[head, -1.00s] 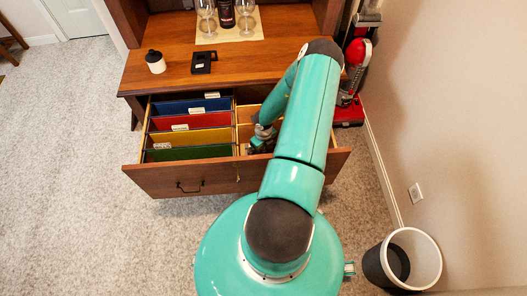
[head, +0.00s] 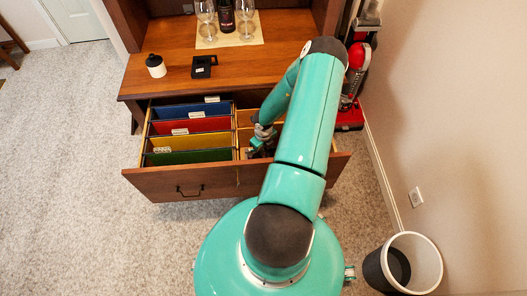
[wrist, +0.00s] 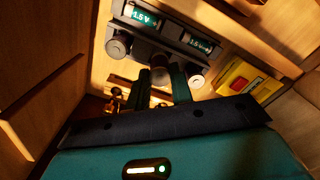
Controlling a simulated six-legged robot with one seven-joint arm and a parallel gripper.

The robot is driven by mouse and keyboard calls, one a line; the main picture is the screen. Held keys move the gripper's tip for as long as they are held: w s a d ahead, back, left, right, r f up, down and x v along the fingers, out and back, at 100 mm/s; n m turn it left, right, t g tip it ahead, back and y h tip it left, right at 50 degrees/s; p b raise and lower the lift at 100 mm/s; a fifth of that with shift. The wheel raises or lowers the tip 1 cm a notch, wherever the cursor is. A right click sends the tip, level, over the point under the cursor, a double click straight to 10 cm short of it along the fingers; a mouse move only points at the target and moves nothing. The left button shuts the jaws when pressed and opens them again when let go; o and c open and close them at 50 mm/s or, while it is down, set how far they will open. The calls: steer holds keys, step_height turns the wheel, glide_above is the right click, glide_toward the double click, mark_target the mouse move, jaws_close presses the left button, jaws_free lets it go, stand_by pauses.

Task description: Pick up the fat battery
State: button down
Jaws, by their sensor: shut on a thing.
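My gripper (wrist: 161,85) reaches down into the right compartment of the open drawer (head: 190,183). In the wrist view its two teal fingers are close together, shut on a dark, round-ended battery (wrist: 160,70). Beyond the fingers, a second battery (wrist: 140,17) with a green 1.5 V label lies at left. A third battery (wrist: 198,43), labelled alike, lies at right. All are by a dark holder (wrist: 168,38). The fingers hide part of the held battery, so I cannot compare its thickness well. In the head view my gripper (head: 260,146) is partly hidden by my arm.
A yellow and red box (wrist: 240,78) lies right of the fingers, and small brass-coloured items (wrist: 114,102) lie left. Wooden drawer walls surround the gripper. Hanging folders (head: 190,140) fill the left compartment. Glasses (head: 207,14) and a bottle (head: 226,15) stand on the hutch top.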

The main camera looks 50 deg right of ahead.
step_height(320, 180, up, 16)
steer(key=shift+f, duration=0.25)
stand_by(0.4)
